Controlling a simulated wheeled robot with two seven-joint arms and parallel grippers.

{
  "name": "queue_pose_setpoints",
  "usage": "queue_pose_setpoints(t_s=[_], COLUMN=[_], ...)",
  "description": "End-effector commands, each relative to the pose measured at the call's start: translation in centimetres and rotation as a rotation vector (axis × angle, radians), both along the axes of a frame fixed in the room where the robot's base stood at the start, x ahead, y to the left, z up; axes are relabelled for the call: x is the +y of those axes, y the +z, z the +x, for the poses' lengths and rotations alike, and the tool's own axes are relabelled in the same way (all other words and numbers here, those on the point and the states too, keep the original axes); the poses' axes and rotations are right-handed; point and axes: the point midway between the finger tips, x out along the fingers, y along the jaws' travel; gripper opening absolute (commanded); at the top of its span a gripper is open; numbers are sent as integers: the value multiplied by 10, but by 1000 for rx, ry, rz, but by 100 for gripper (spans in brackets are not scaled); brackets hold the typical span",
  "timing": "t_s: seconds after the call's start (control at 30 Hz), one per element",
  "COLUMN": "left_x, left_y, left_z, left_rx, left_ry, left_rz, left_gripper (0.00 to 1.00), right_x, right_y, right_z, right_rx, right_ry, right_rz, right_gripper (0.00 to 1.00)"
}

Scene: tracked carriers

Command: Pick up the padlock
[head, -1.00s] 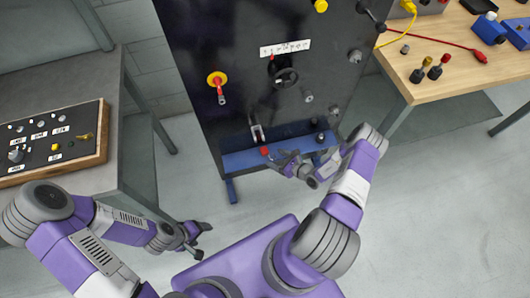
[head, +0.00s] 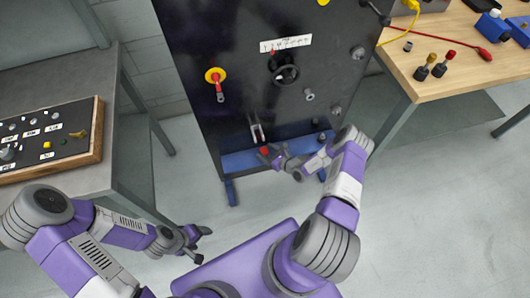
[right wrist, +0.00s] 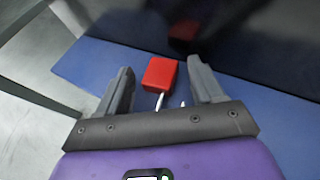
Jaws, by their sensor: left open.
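The padlock (head: 264,151) is a small red block at the left part of the blue ledge, below the black panel. In the right wrist view the red padlock (right wrist: 160,73) lies on the blue surface with its pale metal shackle pointing toward my gripper. My right gripper (head: 274,157) is open. Its two fingers stand to either side of the padlock, with gaps visible on both sides. My left gripper (head: 204,244) is open and empty, low over the floor near my base.
The blue ledge (head: 238,163) juts from the black panel (head: 210,45), which carries a red-and-yellow switch (head: 216,78), a handwheel (head: 285,73) and a metal latch (head: 256,130). A wooden table (head: 450,78) stands right; a grey bench (head: 85,72) with a control box (head: 50,145) stands left.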

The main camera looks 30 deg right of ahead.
Motion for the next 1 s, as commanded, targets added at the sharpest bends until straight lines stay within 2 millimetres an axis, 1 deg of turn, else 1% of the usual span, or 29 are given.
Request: queue_pose_setpoints(t_s=[0.03,0.3,0.37,0.4,0.77,0.97,1.0], left_x=[0,0,0,0,0,0,0], left_y=[0,0,0,0,1,10,13], left_z=[0,0,0,0,0,0,0], left_rx=[0,0,0,0,0,0,0], left_ry=[0,0,0,0,0,0,0], left_rz=[0,0,0,0,0,0,0], left_gripper=[70,70,70,70,70,70,70], right_x=[0,0,0,0,0,0,0], right_y=[0,0,0,0,1,10,15], right_z=[0,0,0,0,-1,-4,-4], right_rx=[0,0,1,1,1,1,0], right_ry=[0,0,0,0,0,-1,-1], right_rz=[0,0,0,0,0,0,0], right_gripper=[59,17,8,5,5,5,5])
